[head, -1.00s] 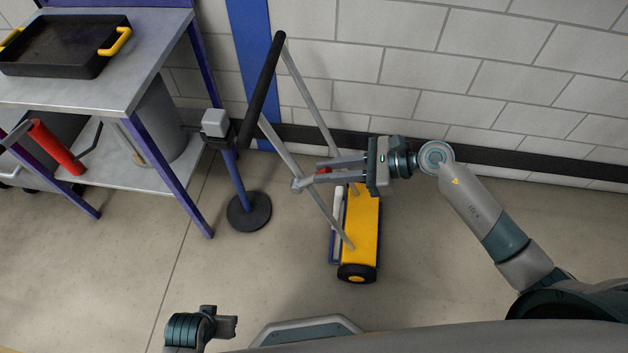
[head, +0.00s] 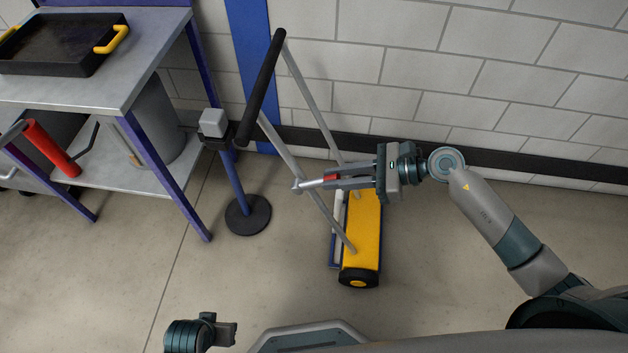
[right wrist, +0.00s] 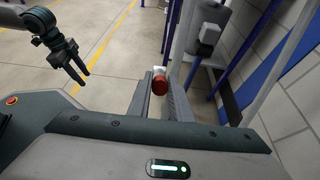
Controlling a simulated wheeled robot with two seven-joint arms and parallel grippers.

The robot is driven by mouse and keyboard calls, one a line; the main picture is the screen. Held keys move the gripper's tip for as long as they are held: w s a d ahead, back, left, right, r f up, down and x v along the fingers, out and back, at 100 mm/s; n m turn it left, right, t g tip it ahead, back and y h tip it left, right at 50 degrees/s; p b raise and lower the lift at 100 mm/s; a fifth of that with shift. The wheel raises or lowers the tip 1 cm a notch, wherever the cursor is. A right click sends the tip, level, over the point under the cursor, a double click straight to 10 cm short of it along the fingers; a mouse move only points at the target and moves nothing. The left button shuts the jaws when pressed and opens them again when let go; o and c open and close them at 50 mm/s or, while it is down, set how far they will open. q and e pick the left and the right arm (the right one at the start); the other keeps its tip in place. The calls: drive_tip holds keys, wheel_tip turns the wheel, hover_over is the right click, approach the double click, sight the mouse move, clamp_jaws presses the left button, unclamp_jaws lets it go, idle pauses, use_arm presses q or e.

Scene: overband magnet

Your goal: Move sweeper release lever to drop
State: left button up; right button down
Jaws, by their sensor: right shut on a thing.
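The magnetic sweeper has a yellow body (head: 362,232) on black wheels and a grey tube handle with a black grip (head: 262,88). Its release lever (head: 313,183) is a short grey rod with a red end, sticking out to the right from the handle tubes. My right gripper (head: 332,180) is shut on the lever's red end. In the right wrist view the round red tip (right wrist: 160,85) sits between the two fingers. My left gripper (head: 228,333) is low in the head view, away from the sweeper; the right wrist view shows its fingers (right wrist: 78,72) apart and empty.
A workbench (head: 150,75) with a black tray (head: 60,50) is at the left. A block wall (head: 450,60) is close behind. Floor in front is clear.

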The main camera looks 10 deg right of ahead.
drive_tip(key=shift+s+d+f+b, duration=0.1)
drive_tip(key=shift+d+f+b, duration=0.2)
drive_tip(key=shift+f+b, duration=0.5)
drive_tip(key=shift+s+d+f+b, duration=0.1)
drive_tip(key=shift+d+f+b, duration=0.2)
drive_tip(key=shift+f+b, duration=0.4)
drive_tip(key=shift+f, duration=0.15)
drive_tip(key=shift+d+f+b, duration=0.1)
drive_tip(key=shift+f+b, duration=0.85)
drive_tip(key=shift+b, duration=0.05)
drive_tip(key=c, duration=1.5)
unclamp_jaws()
drive_tip(key=shift+c, duration=0.2)
drive_tip(key=shift+r, duration=0.1)
drive_tip(key=v, duration=0.7)
drive_tip(key=shift+b, duration=0.45)
